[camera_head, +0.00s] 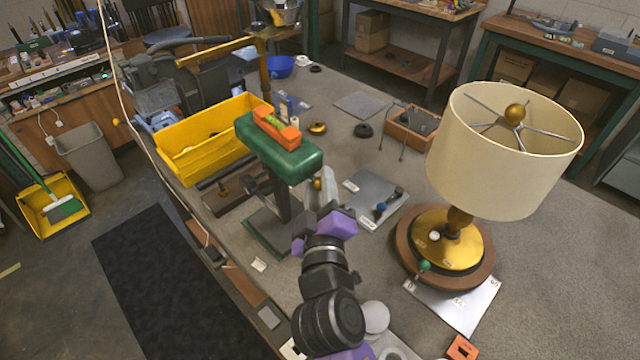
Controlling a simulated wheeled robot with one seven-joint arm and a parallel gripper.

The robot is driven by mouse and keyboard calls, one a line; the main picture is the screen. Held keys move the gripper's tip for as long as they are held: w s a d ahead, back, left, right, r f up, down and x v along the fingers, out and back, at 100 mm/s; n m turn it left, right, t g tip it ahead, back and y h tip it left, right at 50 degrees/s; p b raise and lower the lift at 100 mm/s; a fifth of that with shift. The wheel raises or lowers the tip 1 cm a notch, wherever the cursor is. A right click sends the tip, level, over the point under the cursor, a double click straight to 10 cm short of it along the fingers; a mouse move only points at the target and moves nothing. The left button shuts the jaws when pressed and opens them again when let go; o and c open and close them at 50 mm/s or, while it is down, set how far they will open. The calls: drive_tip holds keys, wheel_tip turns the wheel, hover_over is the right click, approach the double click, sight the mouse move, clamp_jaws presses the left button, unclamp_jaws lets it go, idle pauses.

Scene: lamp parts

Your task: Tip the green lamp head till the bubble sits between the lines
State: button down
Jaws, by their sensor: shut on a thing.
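The green lamp head (270,155) sits on a dark upright post (283,203) above a green base (262,236). An orange level (287,136) lies on top of the head, with a small yellow-green vial (272,118). The bubble and its lines are too small to make out. My gripper (318,194) is just below and right of the head's near end. It is shut at a small brass knob (317,184), which shows between the fingers. The fingers partly hide the knob and its joint to the head.
A yellow bin (215,135) stands behind and left of the head. A large lamp with a cream shade (490,165) stands at right on a round wooden base (405,255). A grey plate with small parts (370,192) lies right of my gripper. The bench's left edge is close.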

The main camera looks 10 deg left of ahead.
drive_tip(key=shift+r, duration=0.45)
drive_tip(key=shift+w+a+r+p, duration=0.1)
drive_tip(key=shift+w+r+p, duration=0.1)
drive_tip(key=shift+r, duration=0.25)
drive_tip(key=shift+w+a+r+p, duration=0.1)
drive_tip(key=shift+r+p, duration=0.05)
drive_tip(key=shift+r, duration=0.3)
drive_tip(key=c, duration=1.2)
unclamp_jaws()
drive_tip(key=shift+s, duration=0.1)
drive_tip(key=shift+o, duration=0.2)
drive_tip(key=shift+f, duration=0.3)
